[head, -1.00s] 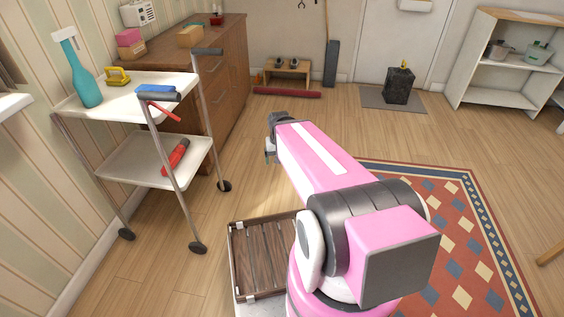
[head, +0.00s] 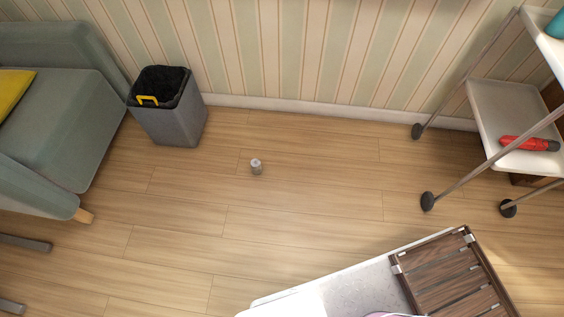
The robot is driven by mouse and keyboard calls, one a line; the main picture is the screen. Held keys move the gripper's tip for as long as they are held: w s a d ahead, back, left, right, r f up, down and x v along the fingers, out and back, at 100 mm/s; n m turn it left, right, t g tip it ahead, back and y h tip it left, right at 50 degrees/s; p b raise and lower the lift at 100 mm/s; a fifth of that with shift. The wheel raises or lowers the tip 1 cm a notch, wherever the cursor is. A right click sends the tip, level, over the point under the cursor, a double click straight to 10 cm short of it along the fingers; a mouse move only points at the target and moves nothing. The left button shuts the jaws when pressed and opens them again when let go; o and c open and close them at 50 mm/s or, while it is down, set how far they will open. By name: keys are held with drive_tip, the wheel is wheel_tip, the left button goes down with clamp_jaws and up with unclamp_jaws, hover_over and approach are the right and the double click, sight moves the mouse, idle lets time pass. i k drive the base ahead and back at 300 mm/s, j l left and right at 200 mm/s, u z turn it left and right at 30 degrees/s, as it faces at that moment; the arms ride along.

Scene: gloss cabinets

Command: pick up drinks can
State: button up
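A small grey, can-shaped object (head: 256,167), which looks like the drinks can, stands upright on the wooden floor near the middle of the head view. It is too small to read any label. My gripper is outside the current view, so its state is hidden. Only a sliver of my pink arm shows at the bottom edge, above my base.
A grey bin (head: 170,118) with a black liner and something yellow at its rim stands by the wall. A grey-green sofa (head: 55,120) is at left. A wheeled trolley (head: 500,110) is at right. The floor around the can is clear.

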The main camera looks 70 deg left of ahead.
sight(256, 164)
drive_tip(key=u, duration=3.45)
drive_tip(key=i+j, duration=0.1)
drive_tip(key=j, duration=0.45)
drive_tip(key=i+j+z, duration=0.1)
drive_tip(key=j, duration=0.45)
drive_tip(key=i+j, duration=0.1)
drive_tip(key=j, duration=0.45)
